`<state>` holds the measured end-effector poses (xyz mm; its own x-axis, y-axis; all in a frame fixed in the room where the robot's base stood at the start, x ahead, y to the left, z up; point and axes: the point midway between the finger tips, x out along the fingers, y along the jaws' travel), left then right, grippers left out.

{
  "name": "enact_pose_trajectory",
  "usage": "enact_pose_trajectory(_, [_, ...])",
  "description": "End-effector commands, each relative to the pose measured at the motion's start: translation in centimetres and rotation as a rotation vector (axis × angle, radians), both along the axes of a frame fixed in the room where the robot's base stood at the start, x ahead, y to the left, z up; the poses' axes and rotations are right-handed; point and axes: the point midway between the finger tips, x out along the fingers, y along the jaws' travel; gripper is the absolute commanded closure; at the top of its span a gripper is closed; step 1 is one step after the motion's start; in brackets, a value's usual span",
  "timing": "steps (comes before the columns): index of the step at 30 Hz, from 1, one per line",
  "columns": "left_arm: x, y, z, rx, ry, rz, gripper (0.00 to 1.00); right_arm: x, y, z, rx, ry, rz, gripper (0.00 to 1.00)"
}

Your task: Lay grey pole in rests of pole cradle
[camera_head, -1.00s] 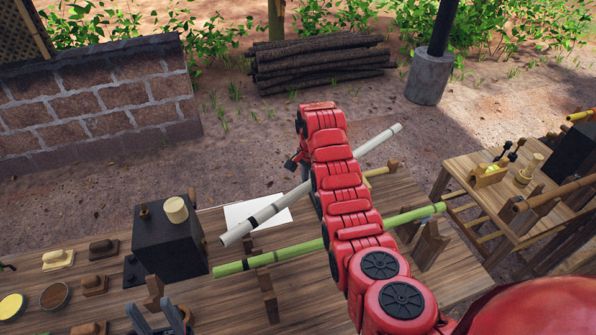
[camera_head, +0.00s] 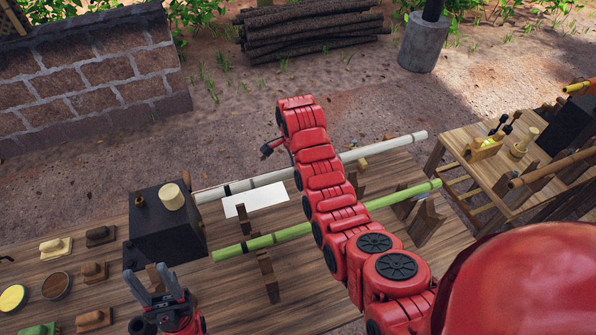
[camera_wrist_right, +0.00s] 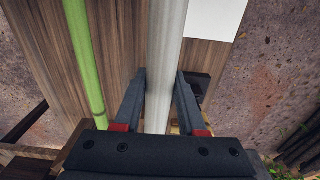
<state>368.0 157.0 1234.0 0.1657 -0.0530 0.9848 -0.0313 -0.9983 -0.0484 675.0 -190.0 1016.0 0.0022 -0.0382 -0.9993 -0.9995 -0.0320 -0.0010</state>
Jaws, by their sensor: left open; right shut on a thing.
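The grey pole (camera_head: 385,147), pale with a dark band near its left end, runs beyond the green pole (camera_head: 290,233) and roughly parallel to it. My right gripper (camera_wrist_right: 160,75) is shut on the grey pole, which also shows between its fingers in the right wrist view (camera_wrist_right: 165,45); my arm hides this grip in the head view. The pole cradle has wooden uprights (camera_head: 267,277) under the green pole. More posts (camera_head: 241,216) show by the grey pole, which appears just beyond their tops; contact cannot be told. My left gripper (camera_head: 152,287) is open and empty at lower left.
A black box (camera_head: 160,240) with a tan cup (camera_head: 171,197) stands near the grey pole's left end. A white sheet (camera_head: 257,199) lies on the wooden table. Brushes and bowls lie at left. A second table (camera_head: 480,170) stands at right.

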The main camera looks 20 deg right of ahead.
Motion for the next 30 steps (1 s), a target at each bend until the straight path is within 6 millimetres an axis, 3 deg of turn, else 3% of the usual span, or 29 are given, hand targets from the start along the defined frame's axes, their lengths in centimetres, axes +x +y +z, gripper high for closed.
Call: enact_pose_trajectory(30, [0.0, 0.0, -8.8, 0.0, 0.0, 0.0, 0.5, 0.0, -0.2, -13.6, -0.001, 0.001, -0.003, 1.0])
